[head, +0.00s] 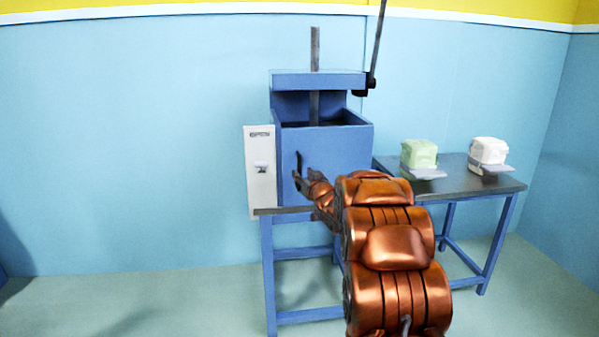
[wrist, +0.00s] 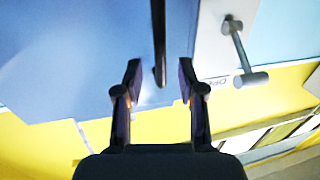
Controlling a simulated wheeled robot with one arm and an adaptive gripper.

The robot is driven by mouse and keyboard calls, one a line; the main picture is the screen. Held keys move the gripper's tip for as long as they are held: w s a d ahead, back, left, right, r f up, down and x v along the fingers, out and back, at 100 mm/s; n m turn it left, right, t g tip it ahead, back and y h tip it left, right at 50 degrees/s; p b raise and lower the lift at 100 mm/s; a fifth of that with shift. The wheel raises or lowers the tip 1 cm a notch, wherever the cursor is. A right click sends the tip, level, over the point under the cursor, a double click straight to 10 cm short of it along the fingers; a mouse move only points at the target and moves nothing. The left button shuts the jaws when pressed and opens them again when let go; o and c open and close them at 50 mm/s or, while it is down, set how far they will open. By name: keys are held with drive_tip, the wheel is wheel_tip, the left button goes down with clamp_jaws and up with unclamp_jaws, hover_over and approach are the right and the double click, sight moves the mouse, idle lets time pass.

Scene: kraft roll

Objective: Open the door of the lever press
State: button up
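The blue lever press (head: 318,80) stands on a blue-legged stand. Its front door (head: 340,148) looks shut, flush with the box. A dark upright bar handle (head: 299,160) sits on the left part of the door. My gripper (head: 300,184) is at the door front, by the lower part of the handle. In the wrist view the two fingers (wrist: 158,80) are apart, with the handle (wrist: 159,35) lined up in the gap between them. I cannot tell whether either finger touches it. My arm hides the door's lower right.
A white panel marked OPEN (head: 260,195) with a small grey lever (head: 262,167) is left of the door; the lever also shows in the wrist view (wrist: 239,50). A side table (head: 455,175) at right holds a green block (head: 419,153) and a white block (head: 488,150). Floor at left is clear.

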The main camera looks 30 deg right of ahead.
sight(300, 170)
drive_tip(key=x, duration=0.3)
drive_tip(key=shift+w, duration=0.35)
drive_tip(key=shift+w+d, duration=0.1)
drive_tip(key=shift+w, duration=0.25)
clamp_jaws()
